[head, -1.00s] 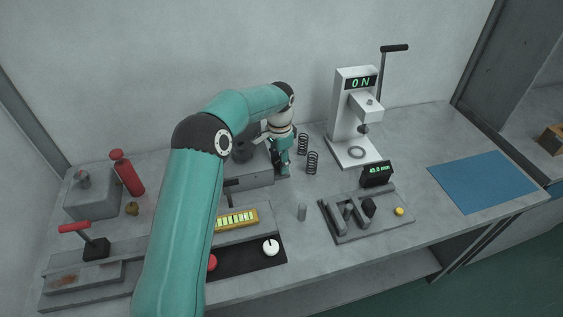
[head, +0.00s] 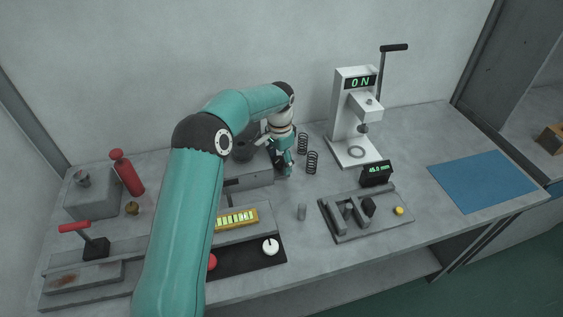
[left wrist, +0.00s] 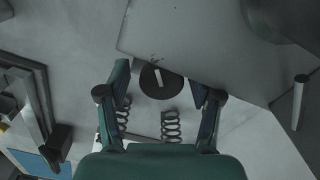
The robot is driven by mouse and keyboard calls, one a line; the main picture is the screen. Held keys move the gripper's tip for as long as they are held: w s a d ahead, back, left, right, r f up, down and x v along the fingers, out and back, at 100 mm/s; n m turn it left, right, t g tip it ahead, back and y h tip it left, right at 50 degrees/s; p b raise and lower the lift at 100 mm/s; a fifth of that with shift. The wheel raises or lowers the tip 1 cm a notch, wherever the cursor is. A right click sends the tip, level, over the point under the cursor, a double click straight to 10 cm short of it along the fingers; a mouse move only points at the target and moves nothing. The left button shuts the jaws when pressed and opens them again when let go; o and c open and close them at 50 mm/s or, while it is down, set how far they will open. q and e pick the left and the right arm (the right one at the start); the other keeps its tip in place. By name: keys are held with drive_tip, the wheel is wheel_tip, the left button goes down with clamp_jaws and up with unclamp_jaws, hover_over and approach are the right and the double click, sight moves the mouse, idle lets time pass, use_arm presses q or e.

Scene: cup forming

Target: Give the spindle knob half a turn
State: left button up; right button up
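The spindle knob (left wrist: 153,84), a dark round disc with a white bar mark, shows in the left wrist view between my left fingers. It is hidden in the head view behind my gripper. My left gripper (left wrist: 160,92) is open, one finger on each side of the knob with a gap to each. In the head view my left gripper (head: 283,163) is at the right end of a grey machine block (head: 248,181), pointing down. How far the fingertips reach along the knob I cannot tell. My right gripper is out of view.
Two black coil springs (head: 312,162) stand just right of my gripper. Further right are a white press (head: 344,115) and a grey fixture (head: 345,233). In front are a yellow strip (head: 237,218) and a white dial (head: 270,246). A blue mat (head: 482,181) lies bare at right.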

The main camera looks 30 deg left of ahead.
sight(280, 159)
use_arm(q)
drive_tip(key=shift+a+r, duration=0.15)
drive_tip(key=shift+r, duration=3.8)
